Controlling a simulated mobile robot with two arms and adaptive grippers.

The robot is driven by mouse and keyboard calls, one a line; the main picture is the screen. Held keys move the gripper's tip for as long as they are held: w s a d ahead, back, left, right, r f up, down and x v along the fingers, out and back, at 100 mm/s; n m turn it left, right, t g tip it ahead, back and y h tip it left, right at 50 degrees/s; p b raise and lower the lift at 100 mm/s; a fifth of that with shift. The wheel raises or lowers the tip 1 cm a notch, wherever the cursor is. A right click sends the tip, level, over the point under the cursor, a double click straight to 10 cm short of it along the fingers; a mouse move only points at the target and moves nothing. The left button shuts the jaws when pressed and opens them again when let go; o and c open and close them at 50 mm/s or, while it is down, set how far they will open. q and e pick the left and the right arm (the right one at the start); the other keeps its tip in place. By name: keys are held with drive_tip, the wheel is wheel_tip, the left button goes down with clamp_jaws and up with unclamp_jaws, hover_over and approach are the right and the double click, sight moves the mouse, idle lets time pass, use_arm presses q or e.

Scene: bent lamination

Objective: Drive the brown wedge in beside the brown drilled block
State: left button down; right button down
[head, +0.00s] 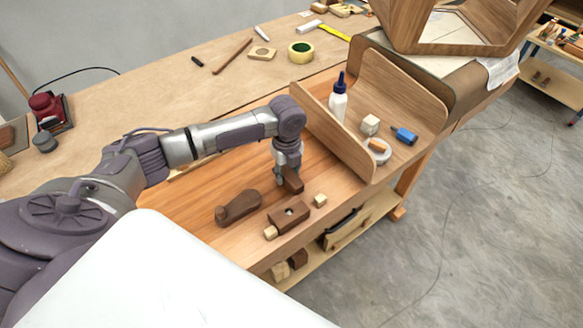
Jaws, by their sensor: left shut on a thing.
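My left gripper (283,172) points down over the wooden bench. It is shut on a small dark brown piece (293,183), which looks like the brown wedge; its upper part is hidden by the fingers. The brown drilled block (275,217), with a round hole in its top, lies on the bench nearer the front edge, below the gripper in the picture. The held piece is apart from the block in the picture; its exact height over the bench is hard to tell. My right gripper is not in view.
A dark brown rounded tool (238,206) lies left of the block. Small pale cubes (320,200) (270,232) lie on either side of the block. A bent wooden tray (340,145) with a glue bottle (338,98) stands at right.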

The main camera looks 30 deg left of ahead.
use_arm(q)
drive_tip(key=shift+f+b, duration=0.3)
drive_tip(key=shift+f, duration=0.1)
drive_tip(key=shift+p, duration=0.35)
drive_tip(key=shift+p, duration=0.35)
idle(0.4)
drive_tip(key=shift+s+d+p, duration=0.15)
drive_tip(key=shift+d+p, duration=0.25)
drive_tip(key=shift+p, duration=0.05)
drive_tip(key=shift+d, duration=0.15)
drive_tip(key=shift+s+d, duration=0.1)
drive_tip(key=shift+s+d+p, duration=0.1)
drive_tip(key=shift+d+p, duration=0.15)
drive_tip(key=shift+p, duration=0.1)
idle(0.4)
